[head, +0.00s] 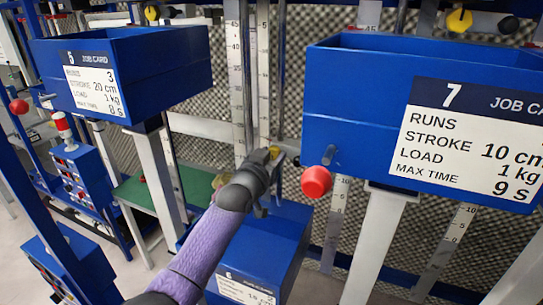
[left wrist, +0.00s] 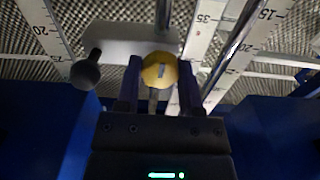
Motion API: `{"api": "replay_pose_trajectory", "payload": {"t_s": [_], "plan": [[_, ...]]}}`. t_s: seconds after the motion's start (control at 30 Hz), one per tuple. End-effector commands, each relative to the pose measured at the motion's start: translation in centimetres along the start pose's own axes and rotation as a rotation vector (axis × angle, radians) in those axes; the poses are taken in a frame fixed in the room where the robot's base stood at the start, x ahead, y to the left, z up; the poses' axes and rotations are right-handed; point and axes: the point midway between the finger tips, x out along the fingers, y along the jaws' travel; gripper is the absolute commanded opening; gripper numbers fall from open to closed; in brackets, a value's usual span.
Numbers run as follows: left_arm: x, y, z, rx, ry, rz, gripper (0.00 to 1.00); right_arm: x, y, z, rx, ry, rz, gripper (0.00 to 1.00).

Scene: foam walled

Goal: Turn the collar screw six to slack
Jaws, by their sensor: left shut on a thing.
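My left gripper (head: 266,160) reaches from the bottom of the head view to the upright scale posts behind the blue box numbered 6 (head: 268,240). In the left wrist view the left gripper (left wrist: 160,82) has one dark finger on each side of a round yellow screw head (left wrist: 158,66) and is shut on it. The screw head carries a pale mark, tilted slightly from upright. In the head view only a bit of the yellow screw (head: 275,151) shows past the gripper. My right gripper is not in view.
A blue box numbered 7 (head: 338,108) stands close at right, with a red knob (head: 316,181) jutting near my arm. A blue box numbered 5 (head: 150,70) is at left. In the left wrist view a black ball knob (left wrist: 85,74) sits left of the fingers.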

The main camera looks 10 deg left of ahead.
Motion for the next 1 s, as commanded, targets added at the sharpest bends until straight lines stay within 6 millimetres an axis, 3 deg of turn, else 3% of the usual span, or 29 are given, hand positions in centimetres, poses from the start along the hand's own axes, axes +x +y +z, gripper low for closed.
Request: {"api": "replay_pose_trajectory", "payload": {"t_s": [0.63,0.67,0.7,0.8,1.0], "plan": [[0.0,-0.01,-0.01,-0.044,0.0,0.0,0.0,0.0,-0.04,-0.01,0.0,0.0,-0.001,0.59],[0.0,-0.01,-0.01,-0.043,0.0,0.0,0.55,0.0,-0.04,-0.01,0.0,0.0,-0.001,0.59],[0.0,-0.01,-0.01,-0.043,0.0,0.0,0.63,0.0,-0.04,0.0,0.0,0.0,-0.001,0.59],[0.0,-0.01,-0.01,-0.043,0.0,0.0,0.84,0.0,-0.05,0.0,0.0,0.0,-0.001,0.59],[0.0,-0.01,-0.01,-0.042,0.0,0.0,0.84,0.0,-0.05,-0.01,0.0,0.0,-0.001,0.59]]}}
